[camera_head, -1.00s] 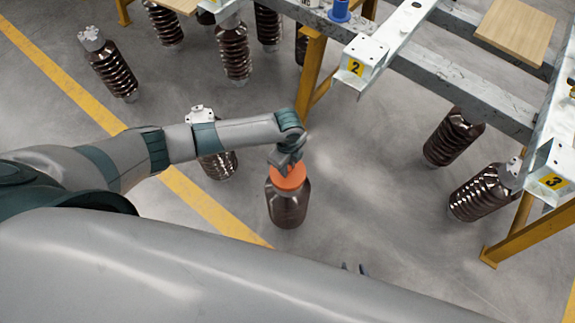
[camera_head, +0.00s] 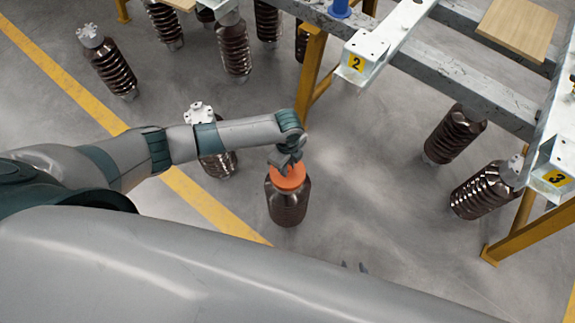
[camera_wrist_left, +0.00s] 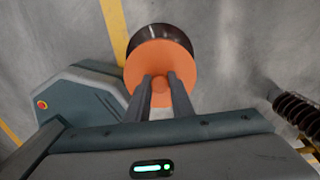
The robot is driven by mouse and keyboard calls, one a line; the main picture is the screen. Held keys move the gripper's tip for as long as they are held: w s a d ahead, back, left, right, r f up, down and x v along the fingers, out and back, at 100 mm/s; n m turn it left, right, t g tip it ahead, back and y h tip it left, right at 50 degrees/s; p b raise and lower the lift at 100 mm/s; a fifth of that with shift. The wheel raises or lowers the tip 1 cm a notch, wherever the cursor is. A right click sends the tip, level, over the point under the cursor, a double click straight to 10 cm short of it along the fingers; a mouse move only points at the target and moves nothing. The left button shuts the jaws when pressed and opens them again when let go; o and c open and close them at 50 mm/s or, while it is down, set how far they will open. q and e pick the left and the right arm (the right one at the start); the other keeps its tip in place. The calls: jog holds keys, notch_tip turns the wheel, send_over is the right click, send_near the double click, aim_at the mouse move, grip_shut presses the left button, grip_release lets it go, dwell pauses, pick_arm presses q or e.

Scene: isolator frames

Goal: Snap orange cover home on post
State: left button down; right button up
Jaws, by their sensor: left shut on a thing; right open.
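The orange cover (camera_head: 287,181) sits at the top of a dark brown ribbed post (camera_head: 288,207) that stands upright on the floor. My left gripper (camera_head: 290,168) is above the cover and shut on its small top knob. In the left wrist view the orange disc (camera_wrist_left: 160,52) faces the camera, with the knob between the two fingers (camera_wrist_left: 160,82) and the brown post (camera_wrist_left: 165,31) behind it. I cannot tell whether the cover is fully seated, as its underside is hidden.
Several other brown insulators stand or lean around, such as one (camera_head: 455,135) at the right. A steel frame with yellow legs (camera_head: 312,72) and plates marked 2 (camera_head: 355,64) and 3 (camera_head: 557,178) is behind. Bare floor lies right of the post.

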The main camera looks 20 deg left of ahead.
pick_arm(q)
jog(key=c, duration=1.5)
grip_release()
jog(key=shift+o, duration=0.2)
notch_tip(320, 180, up, 17)
jog(key=shift+r, duration=0.2)
pick_arm(e)
jog(key=shift+w+a+r, duration=0.1)
jog(key=shift+w+r, duration=0.1)
jog(key=shift+w, duration=0.25)
jog(key=shift+s+f, duration=0.15)
jog(key=shift+s, duration=0.2)
pick_arm(q)
jog(key=shift+s+d, duration=0.1)
pick_arm(e)
jog(key=shift+w+a, duration=0.1)
